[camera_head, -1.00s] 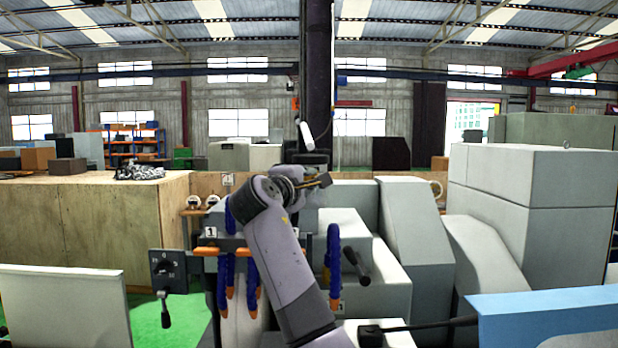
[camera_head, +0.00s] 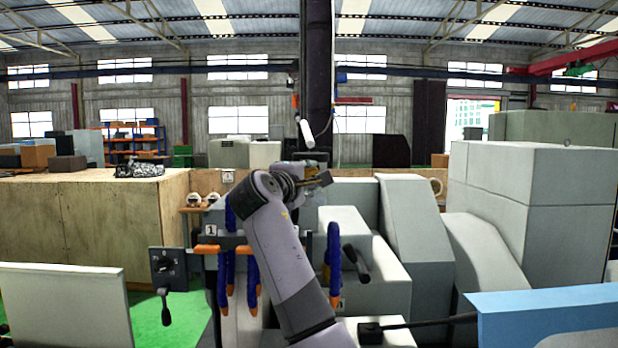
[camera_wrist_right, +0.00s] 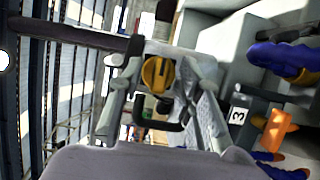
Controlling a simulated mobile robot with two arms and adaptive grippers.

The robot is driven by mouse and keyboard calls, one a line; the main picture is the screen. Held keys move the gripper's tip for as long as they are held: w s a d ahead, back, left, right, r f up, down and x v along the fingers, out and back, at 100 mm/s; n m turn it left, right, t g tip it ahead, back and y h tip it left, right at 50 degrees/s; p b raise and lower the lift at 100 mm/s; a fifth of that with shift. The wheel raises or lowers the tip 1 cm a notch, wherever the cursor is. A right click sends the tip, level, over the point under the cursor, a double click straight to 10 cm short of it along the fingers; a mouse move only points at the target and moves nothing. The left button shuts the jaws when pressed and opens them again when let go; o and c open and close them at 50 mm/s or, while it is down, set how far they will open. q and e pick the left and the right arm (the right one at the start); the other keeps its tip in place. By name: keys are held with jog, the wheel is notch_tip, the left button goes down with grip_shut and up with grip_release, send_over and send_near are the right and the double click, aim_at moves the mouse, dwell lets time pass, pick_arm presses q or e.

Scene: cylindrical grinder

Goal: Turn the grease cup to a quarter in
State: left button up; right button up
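The yellow grease cup (camera_wrist_right: 158,75) has a dark bar across its face, in the upper middle of the right wrist view. My right gripper (camera_wrist_right: 160,80) has one finger on either side of it. I cannot tell whether the fingertips touch the cup. In the head view, my right arm rises from the bottom middle and its gripper (camera_head: 318,181) is at the machine's upper middle, small and partly hidden by my wrist. The cup cannot be made out clearly there. My left gripper is not in view.
Orange-tipped blue coolant hoses (camera_head: 333,255) hang beside my right arm. A switch box (camera_head: 166,265) with a lever stands at the left. Grey machine housings (camera_head: 415,225) fill the right, with a blue block (camera_head: 550,315) in the front right corner. A dark column (camera_head: 317,80) rises behind.

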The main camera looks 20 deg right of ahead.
jog(key=shift+f, duration=0.1)
jog(key=v, duration=1.2)
jog(key=shift+d, duration=0.1)
